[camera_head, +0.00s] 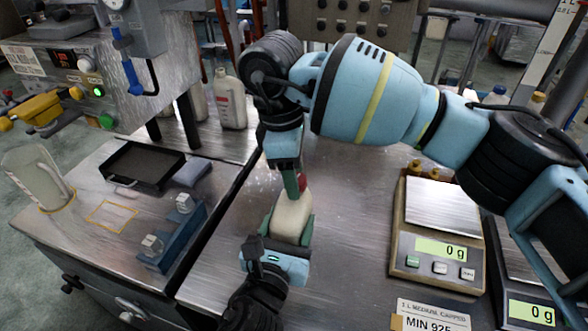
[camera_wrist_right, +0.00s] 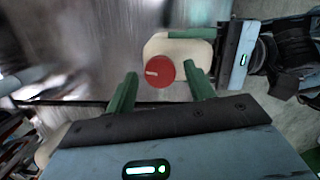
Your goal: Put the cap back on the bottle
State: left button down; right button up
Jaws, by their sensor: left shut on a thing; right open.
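A cream-coloured bottle (camera_head: 291,216) is held by my left gripper (camera_head: 288,228), whose green fingers are shut on its sides. The red cap (camera_head: 302,181) shows at the bottle's top end. In the right wrist view the red cap (camera_wrist_right: 160,73) appears seated over the mouth of the bottle (camera_wrist_right: 182,48), though I cannot tell whether it is tight. My right gripper (camera_head: 292,186) is right above the bottle, pointing down. Its green fingers are open on both sides of the cap, with gaps visible in the right wrist view. The bottle's neck is hidden under the cap.
A scale (camera_head: 408,245) reading 0 g stands to the right, with another scale (camera_head: 530,300) beside it. A labelled bottle (camera_head: 230,100) stands at the back. A black tray (camera_head: 132,187), a blue fixture (camera_head: 180,238) and a clear jug (camera_head: 30,165) are on the left bench.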

jog(key=shift+r, duration=0.1)
jog(key=shift+r, duration=2.15)
